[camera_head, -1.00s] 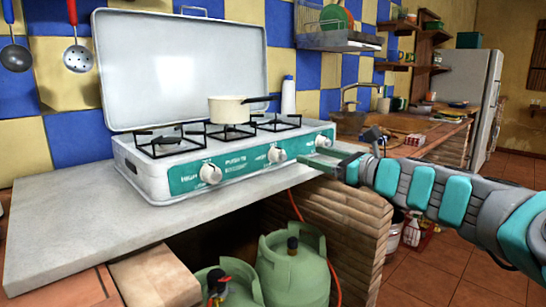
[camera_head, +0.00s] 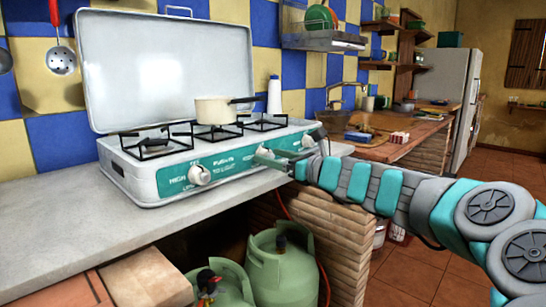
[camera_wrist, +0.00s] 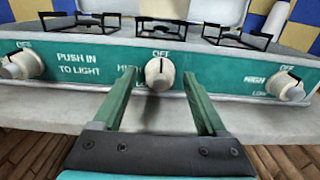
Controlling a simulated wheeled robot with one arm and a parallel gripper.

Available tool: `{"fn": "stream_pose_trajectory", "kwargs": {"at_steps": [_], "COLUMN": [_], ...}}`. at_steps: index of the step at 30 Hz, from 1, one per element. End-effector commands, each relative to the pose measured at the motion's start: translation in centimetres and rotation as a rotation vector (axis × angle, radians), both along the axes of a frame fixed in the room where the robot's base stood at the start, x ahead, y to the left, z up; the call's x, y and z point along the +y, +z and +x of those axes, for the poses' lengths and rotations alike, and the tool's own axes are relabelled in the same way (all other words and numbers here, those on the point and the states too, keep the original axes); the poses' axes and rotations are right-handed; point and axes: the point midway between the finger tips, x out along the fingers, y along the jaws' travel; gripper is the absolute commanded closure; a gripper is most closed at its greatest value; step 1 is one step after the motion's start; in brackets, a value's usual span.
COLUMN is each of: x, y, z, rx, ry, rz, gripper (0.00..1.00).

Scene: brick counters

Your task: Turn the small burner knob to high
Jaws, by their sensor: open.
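A white camping stove (camera_head: 150,187) with a teal front panel stands on the counter and has three white knobs. The left knob (camera_head: 199,175) is clear in the head view. The right knob (camera_head: 308,141) also shows at right in the wrist view (camera_wrist: 286,87). My gripper (camera_head: 270,157) is open at the panel, its green fingers (camera_wrist: 158,82) on either side of the middle knob. I cannot tell whether they touch it.
A cream pot (camera_head: 215,111) stands on the middle burner, with the raised lid (camera_head: 165,65) behind. A white bottle (camera_head: 274,95) stands behind the stove. Green gas cylinders (camera_head: 282,265) are below. The grey counter (camera_head: 60,220) is clear at left.

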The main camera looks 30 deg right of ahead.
Motion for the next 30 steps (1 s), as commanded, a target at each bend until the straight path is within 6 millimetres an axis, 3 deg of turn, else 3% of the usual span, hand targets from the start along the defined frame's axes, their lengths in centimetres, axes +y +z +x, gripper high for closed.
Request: {"fn": "stream_pose_trajectory", "kwargs": {"at_steps": [10,30], "x": [0.05,0.04], "y": [0.04,0.05], "z": [0.22,0.21], "rx": [0.0,-0.001], "ry": [-0.001,-0.001], "rz": [-0.001,-0.001], "gripper": [0.26,1.0]}}
